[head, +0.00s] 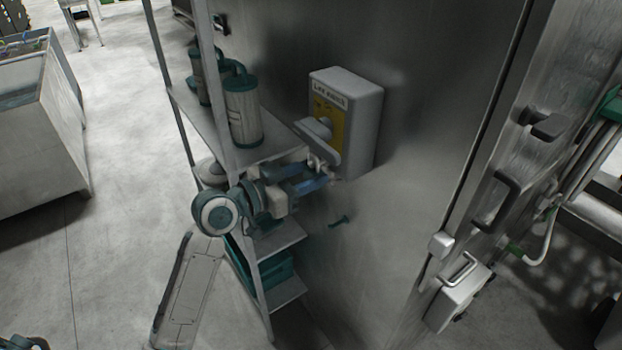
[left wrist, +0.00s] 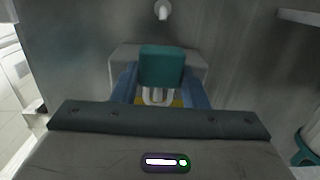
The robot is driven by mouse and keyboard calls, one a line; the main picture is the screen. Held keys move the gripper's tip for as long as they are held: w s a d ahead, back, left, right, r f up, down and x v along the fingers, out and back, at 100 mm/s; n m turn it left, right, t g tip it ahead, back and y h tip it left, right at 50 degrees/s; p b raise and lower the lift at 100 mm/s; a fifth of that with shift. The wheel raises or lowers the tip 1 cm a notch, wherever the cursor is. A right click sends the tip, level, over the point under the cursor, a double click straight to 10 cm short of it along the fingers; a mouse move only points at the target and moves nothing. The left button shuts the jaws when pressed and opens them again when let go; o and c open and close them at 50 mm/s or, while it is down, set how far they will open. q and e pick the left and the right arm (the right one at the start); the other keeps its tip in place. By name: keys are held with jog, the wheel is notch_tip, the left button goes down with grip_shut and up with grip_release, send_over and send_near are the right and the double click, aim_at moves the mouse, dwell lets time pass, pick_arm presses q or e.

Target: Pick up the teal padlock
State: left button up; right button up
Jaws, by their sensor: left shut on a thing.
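The teal padlock (left wrist: 162,66) shows in the left wrist view, its body between the two blue fingers and its pale shackle below the body in the picture. My left gripper (head: 318,180) is shut on it; the gripper also shows in the left wrist view (left wrist: 160,88). In the head view the gripper is in front of the lower left part of the grey switch box (head: 364,122), and the padlock is mostly hidden there. I cannot tell whether the padlock touches the box.
A shelf rack (head: 205,103) with grey and teal canisters (head: 243,112) stands close to the left of my gripper. A small teal peg (head: 341,221) sticks out of the steel wall below. A door handle (head: 495,201) is at the right. The floor at the left has free room.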

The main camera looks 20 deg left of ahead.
pick_arm(q)
jog(key=p+v, duration=0.5)
jog(key=v, duration=1.2)
jog(key=shift+s+f+p, duration=0.15)
jog(key=shift+f+p, duration=0.15)
dwell(0.4)
jog(key=shift+f+y, duration=0.3)
